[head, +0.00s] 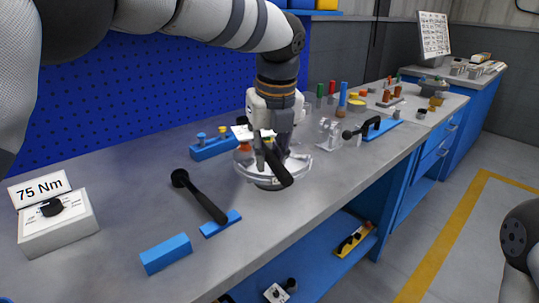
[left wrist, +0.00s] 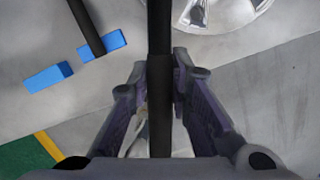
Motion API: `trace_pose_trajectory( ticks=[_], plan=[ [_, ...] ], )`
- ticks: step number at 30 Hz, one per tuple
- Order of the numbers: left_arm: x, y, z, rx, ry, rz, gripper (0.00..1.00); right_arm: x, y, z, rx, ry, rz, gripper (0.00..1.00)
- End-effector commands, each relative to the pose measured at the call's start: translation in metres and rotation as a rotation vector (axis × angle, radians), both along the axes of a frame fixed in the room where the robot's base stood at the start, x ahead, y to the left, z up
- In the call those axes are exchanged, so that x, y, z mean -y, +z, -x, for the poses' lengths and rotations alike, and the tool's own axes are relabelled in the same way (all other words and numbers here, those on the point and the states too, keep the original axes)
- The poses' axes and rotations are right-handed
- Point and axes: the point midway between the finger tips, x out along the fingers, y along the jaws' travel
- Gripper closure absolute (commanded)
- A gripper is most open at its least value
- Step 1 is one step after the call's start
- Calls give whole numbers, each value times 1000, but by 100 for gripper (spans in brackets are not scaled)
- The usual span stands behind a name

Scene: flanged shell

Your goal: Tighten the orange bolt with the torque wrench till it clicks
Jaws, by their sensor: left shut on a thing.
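My left gripper (head: 272,148) points down over the bench and is shut on a black bar-like wrench (head: 278,168). In the left wrist view the bar (left wrist: 159,45) runs between the two fingers (left wrist: 158,85). The grey flanged shell (head: 302,172) is under and beside the gripper, partly covered by it; part of its rim (left wrist: 222,22) shows in the left wrist view. A small orange piece (head: 244,147), perhaps the orange bolt, shows at the shell's back left. The wrench's working end is hidden, so I cannot tell if it touches a bolt. My right gripper is out of view.
A second black wrench (head: 202,197) lies with its end on a blue block (head: 221,224). Another blue block (head: 166,254) lies in front. A box with a knob (head: 57,222) and a "75 Nm" sign (head: 38,190) stands at left. Colored parts fill the bench's back right.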

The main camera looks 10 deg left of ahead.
Motion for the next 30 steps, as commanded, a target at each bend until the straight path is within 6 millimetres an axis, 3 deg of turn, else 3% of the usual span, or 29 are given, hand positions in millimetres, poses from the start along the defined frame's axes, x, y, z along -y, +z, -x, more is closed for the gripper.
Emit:
trace_pose_trajectory(
  ticks=[30],
  plan=[
    [0,-22,-1,5,0,-1,100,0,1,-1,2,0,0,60]
  ],
)
